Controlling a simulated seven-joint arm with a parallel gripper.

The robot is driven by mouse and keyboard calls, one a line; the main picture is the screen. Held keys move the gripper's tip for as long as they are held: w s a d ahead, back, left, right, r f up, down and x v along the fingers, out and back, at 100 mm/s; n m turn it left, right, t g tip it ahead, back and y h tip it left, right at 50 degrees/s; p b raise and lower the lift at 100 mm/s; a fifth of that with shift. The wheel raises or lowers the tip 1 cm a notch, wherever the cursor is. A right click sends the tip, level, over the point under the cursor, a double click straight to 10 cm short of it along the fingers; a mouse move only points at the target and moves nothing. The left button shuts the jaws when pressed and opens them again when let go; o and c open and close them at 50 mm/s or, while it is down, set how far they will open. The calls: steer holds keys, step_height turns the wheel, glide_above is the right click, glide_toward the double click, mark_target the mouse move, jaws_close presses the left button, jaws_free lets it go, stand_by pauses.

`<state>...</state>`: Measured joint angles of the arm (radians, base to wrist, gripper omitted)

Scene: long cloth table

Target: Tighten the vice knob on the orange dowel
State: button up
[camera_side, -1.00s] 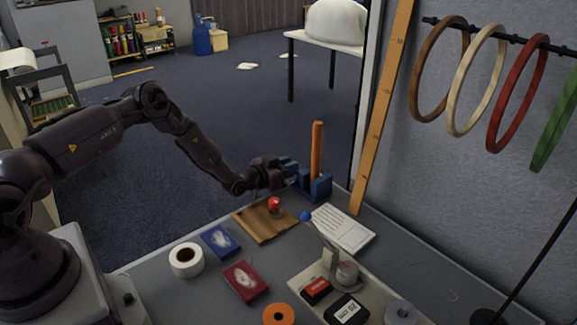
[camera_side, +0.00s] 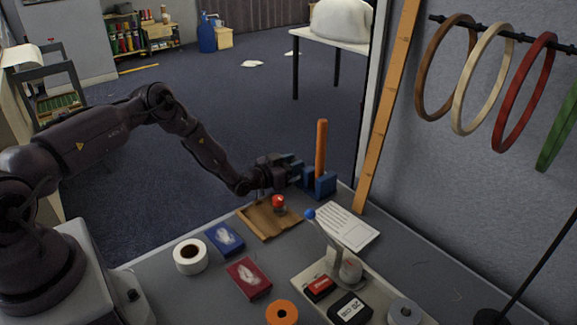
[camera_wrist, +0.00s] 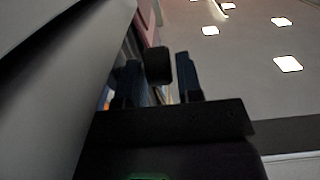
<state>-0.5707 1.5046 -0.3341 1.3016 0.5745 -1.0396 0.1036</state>
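The orange dowel (camera_side: 321,147) stands upright in the blue vice (camera_side: 323,183) near the table's back edge. My gripper (camera_side: 292,170) is level with the vice, at its left side. In the wrist view my two blue fingers (camera_wrist: 160,80) are apart, with the dark vice knob (camera_wrist: 158,66) between their tips. A narrow gap shows between the knob and the right finger; contact on the left is unclear. The knob is hidden behind my gripper in the side view.
A wooden board (camera_side: 268,219) with a red-topped item (camera_side: 279,204) lies in front of my gripper. A white sheet (camera_side: 346,226) and a blue-knobbed lever (camera_side: 325,231) are to the right.

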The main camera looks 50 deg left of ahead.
steer(key=s+r, duration=0.1)
steer(key=s, duration=1.2)
steer(key=w+r+m+g, duration=0.2)
steer(key=w+r+g, duration=0.4)
steer(key=w+r, duration=0.8)
steer(key=s+f+n+g, duration=0.2)
steer(key=s+f+g, duration=0.1)
steer(key=s+g, duration=0.3)
steer(key=shift+g, duration=0.4)
steer(key=x, duration=0.4)
steer(key=w+x, duration=0.1)
steer(key=x, duration=0.7)
steer(key=shift+w+f, duration=0.1)
steer(key=shift+w, duration=0.25)
